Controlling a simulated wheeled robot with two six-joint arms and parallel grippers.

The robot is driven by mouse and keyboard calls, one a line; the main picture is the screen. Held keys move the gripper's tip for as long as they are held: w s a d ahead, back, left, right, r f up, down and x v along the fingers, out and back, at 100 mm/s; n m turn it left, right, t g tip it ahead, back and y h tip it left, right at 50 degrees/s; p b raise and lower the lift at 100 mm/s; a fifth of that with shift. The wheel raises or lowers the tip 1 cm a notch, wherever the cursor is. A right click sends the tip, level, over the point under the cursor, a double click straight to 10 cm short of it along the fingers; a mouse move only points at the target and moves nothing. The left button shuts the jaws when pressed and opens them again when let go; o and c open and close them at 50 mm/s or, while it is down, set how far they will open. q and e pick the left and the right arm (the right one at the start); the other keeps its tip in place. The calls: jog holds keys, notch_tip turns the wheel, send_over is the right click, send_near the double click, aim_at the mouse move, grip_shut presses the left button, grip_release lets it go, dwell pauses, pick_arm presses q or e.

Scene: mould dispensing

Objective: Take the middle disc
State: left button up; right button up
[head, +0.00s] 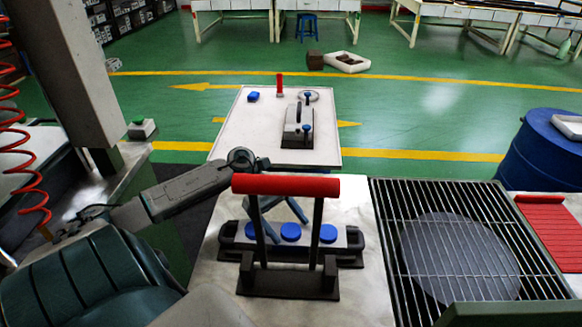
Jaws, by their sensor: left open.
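Three blue discs sit in a row on a grey block in a dark holder (350,261) with end handles, on the near table. The middle disc (291,232) lies between the left disc (251,230) and the right disc (328,234). My left gripper (281,222) reaches in from the left, fingers pointing down and spread apart, around the middle of the row. It looks open and empty. Whether it touches a disc I cannot tell. A red-handled frame (286,184) stands in front and partly hides the gripper and the discs. My right gripper is not in view.
A metal grate (396,205) with a large dark round plate (455,260) lies to the right. A blue drum (545,150) stands beyond it. A white table (240,125) behind holds a grey device (299,125) and small items. A grey post stands at left.

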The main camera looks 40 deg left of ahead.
pick_arm(q)
jog(key=shift+f, duration=0.1)
jog(key=c, duration=1.3)
